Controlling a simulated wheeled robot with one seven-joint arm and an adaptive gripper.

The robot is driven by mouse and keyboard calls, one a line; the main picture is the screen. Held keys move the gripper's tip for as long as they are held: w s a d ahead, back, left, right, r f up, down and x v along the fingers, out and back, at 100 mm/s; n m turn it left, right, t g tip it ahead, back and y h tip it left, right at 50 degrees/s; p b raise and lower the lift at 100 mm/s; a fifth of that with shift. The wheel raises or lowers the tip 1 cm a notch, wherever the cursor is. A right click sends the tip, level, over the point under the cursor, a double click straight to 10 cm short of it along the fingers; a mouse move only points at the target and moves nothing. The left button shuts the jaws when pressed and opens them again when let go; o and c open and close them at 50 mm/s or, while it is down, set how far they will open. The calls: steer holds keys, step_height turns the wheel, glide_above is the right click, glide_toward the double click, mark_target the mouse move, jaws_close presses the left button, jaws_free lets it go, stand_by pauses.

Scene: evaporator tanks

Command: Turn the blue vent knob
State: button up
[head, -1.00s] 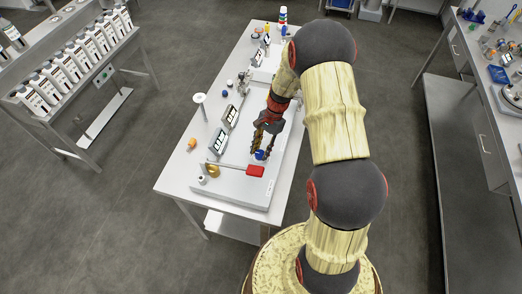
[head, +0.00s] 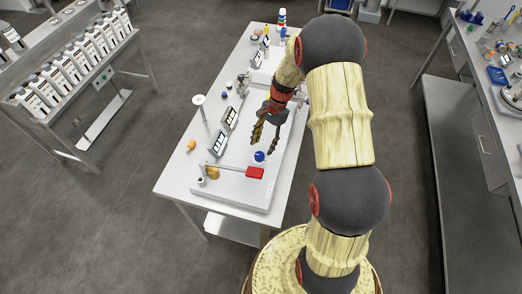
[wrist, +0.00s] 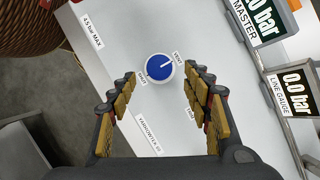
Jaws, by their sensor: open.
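The blue vent knob (wrist: 159,67) is round with a white rim and a white pointer line, set on a white panel. In the wrist view its pointer aims up and to the right, toward the VENT label (wrist: 178,58); the SHUT label (wrist: 143,77) is on its lower left. In the head view the knob (head: 259,156) is on the near part of the panel. My gripper (wrist: 160,84) is open, with its yellow-padded fingers on either side of the knob's line and nothing between them. In the head view my gripper (head: 265,146) is above and just beyond the knob, apart from it.
A lever with a red handle (head: 255,172) crosses the near end of the panel. Two gauges, MASTER (wrist: 256,18) and LINE GAUGE (wrist: 291,91), stand beside the knob. An orange knob (head: 191,145) is at the table's left. A bottle rack (head: 75,65) is at far left.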

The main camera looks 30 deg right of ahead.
steer(key=s+v, duration=0.1)
steer(key=v, duration=0.6)
steer(key=shift+w, duration=0.5)
steer(key=shift+r, duration=0.1)
steer(key=s+a+r+n+t+h+b, duration=0.1)
steer(key=s+a+r+n+t+b, duration=0.1)
steer(key=s, duration=0.5)
steer(key=s+a+r+n+t+h+b, duration=0.2)
steer(key=s+a+r+n+b, duration=0.3)
steer(key=s+a+n+b, duration=0.2)
steer(key=s+a+r+n+t+h+b, duration=0.1)
steer(key=s+a+r+n+t+b, duration=0.2)
steer(key=s, duration=0.5)
steer(key=shift+a+r+n+b, duration=0.5)
steer(key=shift+a+n+b, duration=0.65)
steer(key=shift+a, duration=0.35)
steer(key=shift+s, duration=0.1)
